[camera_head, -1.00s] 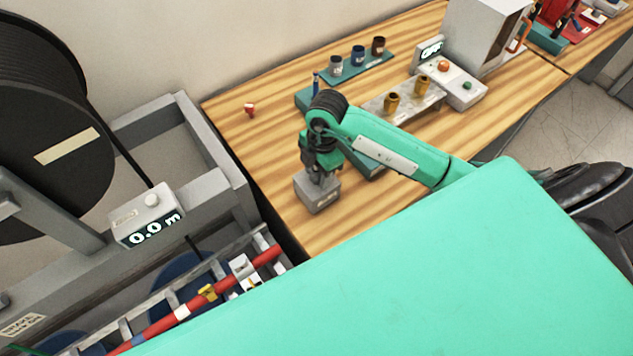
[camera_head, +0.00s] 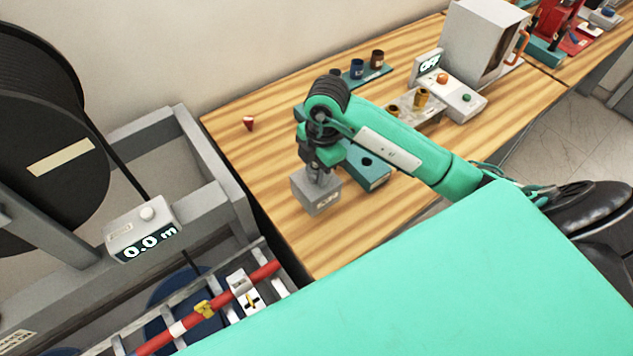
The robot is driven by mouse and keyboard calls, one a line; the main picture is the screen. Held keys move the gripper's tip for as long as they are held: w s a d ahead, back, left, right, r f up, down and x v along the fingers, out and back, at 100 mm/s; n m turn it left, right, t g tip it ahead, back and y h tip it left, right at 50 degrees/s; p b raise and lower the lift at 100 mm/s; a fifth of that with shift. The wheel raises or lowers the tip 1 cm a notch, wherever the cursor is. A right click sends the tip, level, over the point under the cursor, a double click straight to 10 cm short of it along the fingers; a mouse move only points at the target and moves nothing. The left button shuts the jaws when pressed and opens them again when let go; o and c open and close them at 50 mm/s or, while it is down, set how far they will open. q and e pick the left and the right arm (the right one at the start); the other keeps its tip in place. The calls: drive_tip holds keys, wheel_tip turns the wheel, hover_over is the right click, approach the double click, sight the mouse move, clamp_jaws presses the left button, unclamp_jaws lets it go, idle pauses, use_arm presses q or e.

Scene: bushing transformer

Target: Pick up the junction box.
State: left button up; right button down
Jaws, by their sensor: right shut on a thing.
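The junction box (camera_head: 316,193) is a small grey box with light lettering on its front. It is over the left part of the wooden table, near the front left edge. My right gripper (camera_head: 320,171) points down at its top and is shut on it. The box appears raised off the table. The fingertips are partly hidden by the gripper body and are small in the picture. My left gripper does not show.
A teal block (camera_head: 367,168) sits just right of the box. Behind my arm are a teal rack with cups (camera_head: 357,70), a grey stand with brass cups (camera_head: 421,97) and a control box reading OFF (camera_head: 460,101). A small red piece (camera_head: 249,123) lies on the clear left tabletop. A cable reel (camera_head: 45,130) stands left.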

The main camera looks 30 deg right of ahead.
wheel_tip(320, 180, up, 14)
drive_tip(key=shift+f+b, duration=0.1)
drive_tip(key=shift+b, duration=0.2)
